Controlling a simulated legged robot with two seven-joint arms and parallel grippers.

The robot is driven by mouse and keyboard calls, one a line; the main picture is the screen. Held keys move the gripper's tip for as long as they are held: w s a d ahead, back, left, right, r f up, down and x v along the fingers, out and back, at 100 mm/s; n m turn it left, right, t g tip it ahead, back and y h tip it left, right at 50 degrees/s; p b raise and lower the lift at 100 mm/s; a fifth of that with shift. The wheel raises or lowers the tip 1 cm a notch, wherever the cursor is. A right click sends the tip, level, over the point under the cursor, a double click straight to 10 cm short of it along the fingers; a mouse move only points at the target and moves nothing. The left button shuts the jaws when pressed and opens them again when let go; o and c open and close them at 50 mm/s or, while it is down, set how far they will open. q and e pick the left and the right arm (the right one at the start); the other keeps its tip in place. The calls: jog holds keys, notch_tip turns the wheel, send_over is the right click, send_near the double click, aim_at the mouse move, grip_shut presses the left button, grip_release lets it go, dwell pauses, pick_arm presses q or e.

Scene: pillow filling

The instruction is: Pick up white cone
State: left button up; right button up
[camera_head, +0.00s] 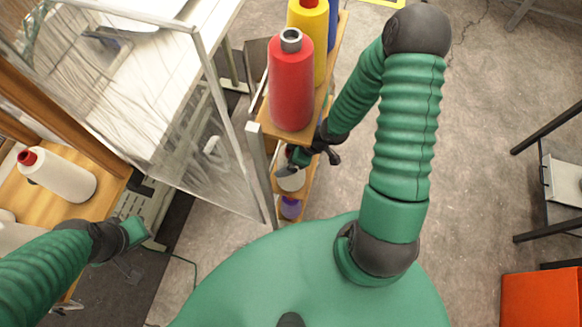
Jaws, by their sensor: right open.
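A white cone (291,180) sits on a lower level of the narrow wooden rack, partly covered by my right gripper. My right gripper (303,163) is open just above and beside this cone; I cannot tell whether it touches it. Another white cone (62,177) with a red tip lies on its side on a wooden surface at the left. My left gripper (133,240) is low at the left, apart from that cone; its fingers are too unclear to read.
Red (291,85) and yellow (311,30) cones stand on the rack's top shelf (290,136), with a blue one behind. A purple cone (290,207) is lower down. A clear panel (205,150) borders the rack's left. An orange box (540,299) stands at lower right; floor between is clear.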

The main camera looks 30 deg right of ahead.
jog(key=shift+s+a+r, duration=0.1)
jog(key=shift+s+a, duration=0.05)
jog(key=shift+s, duration=0.05)
jog(key=c, duration=0.7)
grip_shut()
